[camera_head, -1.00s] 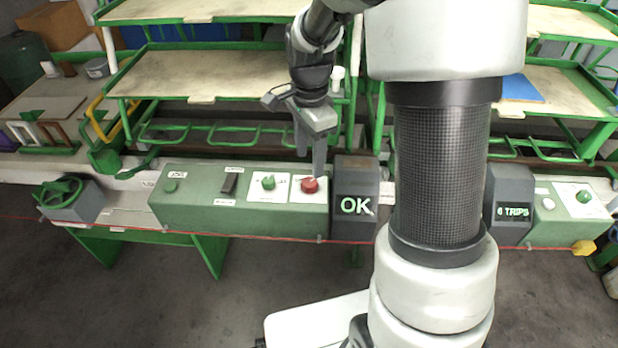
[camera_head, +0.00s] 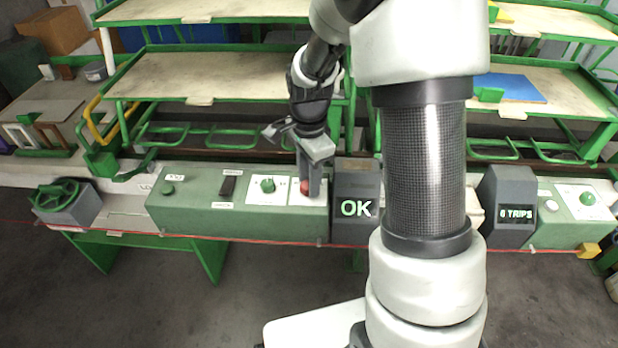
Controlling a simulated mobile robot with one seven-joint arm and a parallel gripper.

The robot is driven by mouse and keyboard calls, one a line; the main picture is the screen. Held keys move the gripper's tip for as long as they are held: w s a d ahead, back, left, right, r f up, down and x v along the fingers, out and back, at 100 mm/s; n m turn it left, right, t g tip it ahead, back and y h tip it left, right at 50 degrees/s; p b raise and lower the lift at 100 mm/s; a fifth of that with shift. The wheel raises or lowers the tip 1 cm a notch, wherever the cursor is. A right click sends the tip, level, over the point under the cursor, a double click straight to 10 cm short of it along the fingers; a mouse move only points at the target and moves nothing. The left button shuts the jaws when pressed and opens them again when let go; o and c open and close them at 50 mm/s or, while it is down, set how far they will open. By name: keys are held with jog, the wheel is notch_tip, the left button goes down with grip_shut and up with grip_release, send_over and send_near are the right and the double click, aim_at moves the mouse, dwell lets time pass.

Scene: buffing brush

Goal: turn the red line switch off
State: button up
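The red knob (camera_head: 304,187) sits on a white plate at the right end of the left green control box (camera_head: 235,222). It is partly hidden by my gripper. My gripper (camera_head: 310,188) points down at this knob, with its fingertips at or right beside it. I cannot tell whether the fingers touch it or are closed around it. The knob's pointer and the plate's markings are hidden or too small to read.
A green knob (camera_head: 267,185) and a dark rocker switch (camera_head: 228,186) are to the left. A grey display (camera_head: 356,208) reading OK stands close on the right. Green shelves (camera_head: 220,75) rise behind. A red line (camera_head: 230,238) runs along the front.

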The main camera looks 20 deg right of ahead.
jog(key=shift+n, duration=0.4)
jog(key=shift+c, duration=0.2)
jog(key=n+p, duration=0.1)
jog(key=n, duration=0.3)
jog(key=shift+r, duration=0.1)
jog(key=n+p, duration=0.1)
jog(key=n, duration=0.3)
jog(key=shift+n+p, duration=0.3)
jog(key=n+p, duration=0.1)
jog(key=n, duration=0.3)
jog(key=n+p, duration=0.1)
jog(key=n, duration=0.3)
jog(key=shift+n, duration=0.4)
jog(key=o, duration=1)
jog(key=shift+o, duration=0.2)
notch_tip(320, 180, up, 17)
jog(key=p, duration=0.3)
jog(key=shift+r, duration=0.15)
